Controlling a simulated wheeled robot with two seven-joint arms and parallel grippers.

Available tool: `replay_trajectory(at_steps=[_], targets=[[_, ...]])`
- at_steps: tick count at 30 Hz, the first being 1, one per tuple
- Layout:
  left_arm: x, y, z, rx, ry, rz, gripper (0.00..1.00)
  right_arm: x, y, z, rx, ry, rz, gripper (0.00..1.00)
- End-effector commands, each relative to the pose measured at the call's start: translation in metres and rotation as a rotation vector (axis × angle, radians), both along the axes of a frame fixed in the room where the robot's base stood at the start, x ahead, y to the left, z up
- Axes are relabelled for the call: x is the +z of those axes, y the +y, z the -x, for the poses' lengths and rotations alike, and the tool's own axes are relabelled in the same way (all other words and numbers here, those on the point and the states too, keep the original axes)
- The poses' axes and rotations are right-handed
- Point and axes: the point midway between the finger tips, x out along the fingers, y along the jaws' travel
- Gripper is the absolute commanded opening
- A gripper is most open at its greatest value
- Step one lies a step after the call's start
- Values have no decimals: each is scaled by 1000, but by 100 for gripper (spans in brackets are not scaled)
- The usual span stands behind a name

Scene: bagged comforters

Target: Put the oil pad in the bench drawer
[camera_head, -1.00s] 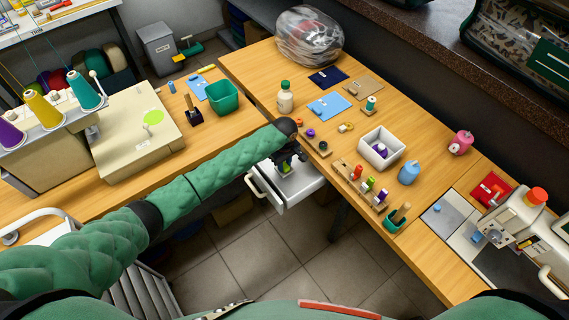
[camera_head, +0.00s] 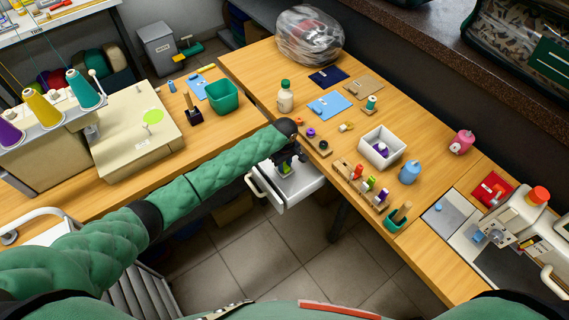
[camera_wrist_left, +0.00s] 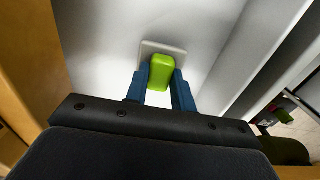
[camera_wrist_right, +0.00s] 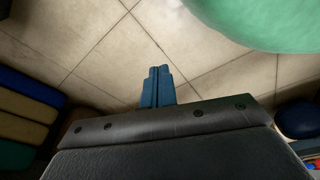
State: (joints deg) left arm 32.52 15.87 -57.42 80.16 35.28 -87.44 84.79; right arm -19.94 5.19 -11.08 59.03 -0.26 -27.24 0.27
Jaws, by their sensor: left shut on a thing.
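The oil pad, a pale flat plate with a bright green block on it, shows in the left wrist view (camera_wrist_left: 161,70). It also shows small in the head view (camera_head: 286,170), partly hidden by my gripper. My left gripper (camera_wrist_left: 160,84) is shut on the green block, one blue finger on each side. The pad is inside the open white bench drawer (camera_head: 300,193), close to its floor; I cannot tell whether it touches it. My right gripper (camera_wrist_right: 158,72) is shut and empty above the tiled floor, in the right wrist view only.
The wooden bench (camera_head: 345,105) stands over the drawer. On it are a white box (camera_head: 370,152), a cream bottle (camera_head: 285,98), a thread rack (camera_head: 362,187) and a blue bottle (camera_head: 410,172). A sewing machine (camera_head: 515,225) stands at the right.

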Motion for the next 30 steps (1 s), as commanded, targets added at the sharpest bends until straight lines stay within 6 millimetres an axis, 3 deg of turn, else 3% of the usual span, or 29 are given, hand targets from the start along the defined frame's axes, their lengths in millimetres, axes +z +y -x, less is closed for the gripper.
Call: replay_trajectory(at_steps=[10, 23, 24, 27, 30], targets=[[-4, 0, 0, 0, 0, 0, 3, 2, 0, -13, 0, -12, -1, 0], [-9, 0, 0, 0, 0, 0, 3, 0, -1, -3, 1, -2, 1, 0], [-9, 0, 0, 0, 0, 0, 32, 0, -1, -1, 1, -1, 1, 0], [-9, 0, 0, 0, 0, 0, 50, 0, -1, 0, 1, 0, 1, 0], [-9, 0, 0, 0, 0, 0, 50, 0, -2, 1, 1, 1, 1, 0]])
